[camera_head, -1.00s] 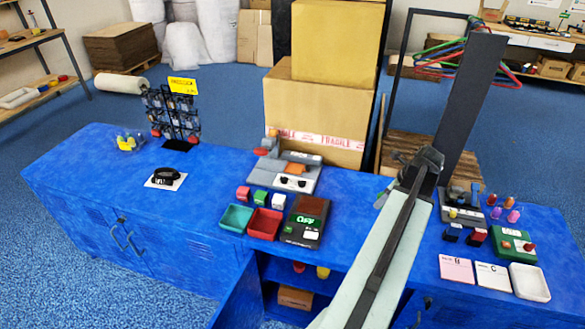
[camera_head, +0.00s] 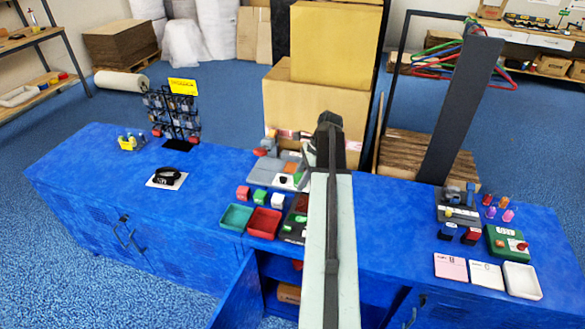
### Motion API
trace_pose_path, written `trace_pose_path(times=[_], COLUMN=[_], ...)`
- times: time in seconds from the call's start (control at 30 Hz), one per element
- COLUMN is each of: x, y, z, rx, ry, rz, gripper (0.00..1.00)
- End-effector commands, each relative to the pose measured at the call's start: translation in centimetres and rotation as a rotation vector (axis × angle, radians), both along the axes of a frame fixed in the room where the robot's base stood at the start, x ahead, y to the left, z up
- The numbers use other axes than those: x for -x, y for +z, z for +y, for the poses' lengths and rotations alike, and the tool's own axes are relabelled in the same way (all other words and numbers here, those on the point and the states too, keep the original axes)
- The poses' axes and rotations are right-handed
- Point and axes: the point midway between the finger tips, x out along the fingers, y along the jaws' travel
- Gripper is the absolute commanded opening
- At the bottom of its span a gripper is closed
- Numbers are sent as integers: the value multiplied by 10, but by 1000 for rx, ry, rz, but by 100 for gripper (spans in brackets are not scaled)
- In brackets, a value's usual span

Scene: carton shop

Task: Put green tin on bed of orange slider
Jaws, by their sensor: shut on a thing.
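My arm rises through the middle of the picture, and its dark end (camera_head: 329,140) is over the back of the blue counter, beside a grey machine (camera_head: 262,171). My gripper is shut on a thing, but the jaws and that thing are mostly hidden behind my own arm. I cannot tell whether this green block is a tin.
A teal tray (camera_head: 237,217) and a red tray (camera_head: 264,223) lie in front of the blocks. A dark device (camera_head: 291,232) is partly behind my arm. Cartons (camera_head: 335,40) stand behind the counter. A grey machine (camera_head: 457,212) and a white tray (camera_head: 522,281) are at right.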

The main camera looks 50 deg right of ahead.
Motion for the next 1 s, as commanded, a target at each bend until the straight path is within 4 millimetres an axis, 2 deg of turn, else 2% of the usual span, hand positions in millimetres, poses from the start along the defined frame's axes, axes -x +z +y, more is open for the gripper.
trace_pose_path(times=[0.3,0.5,0.83,1.0], x=[-76,-111,-125,-123], y=[-10,-14,-15,-51], z=[-60,-87,-97,-95], rx=[0,0,0,0], ry=[-2,-4,-4,-5], rz=[0,-1,0,0], gripper=[0,0,0,0])
